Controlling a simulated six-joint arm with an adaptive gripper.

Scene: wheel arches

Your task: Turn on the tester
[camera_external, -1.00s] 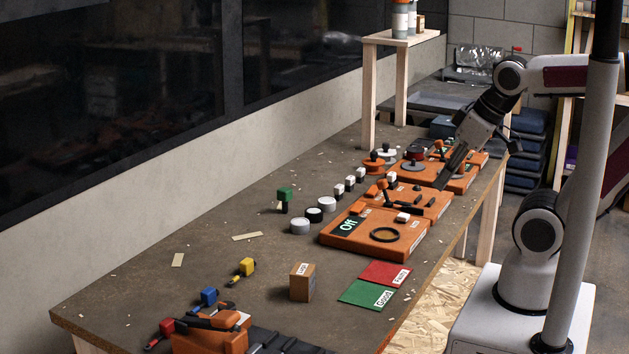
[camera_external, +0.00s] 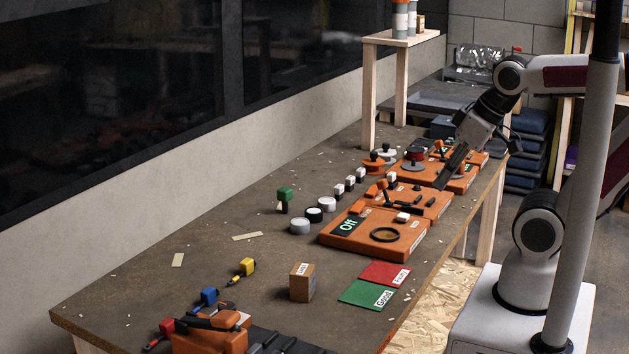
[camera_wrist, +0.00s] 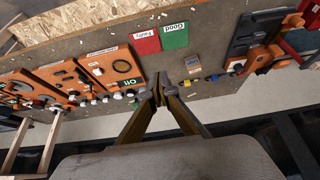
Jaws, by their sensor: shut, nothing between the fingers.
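My gripper (camera_external: 441,184) is shut and empty, pointing down from the right. In the external view its tips appear beyond the tester, near other orange panels; their exact height is unclear. The tips (camera_wrist: 158,89) also show in the wrist view.
Orange panels with knobs and handles (camera_external: 432,201) continue beyond the tester. White and black round pieces (camera_external: 314,215) stand to its left. Red (camera_external: 385,274) and green (camera_external: 367,295) mats and a labelled box (camera_external: 302,283) lie in front. A raised wooden shelf (camera_external: 397,39) stands behind.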

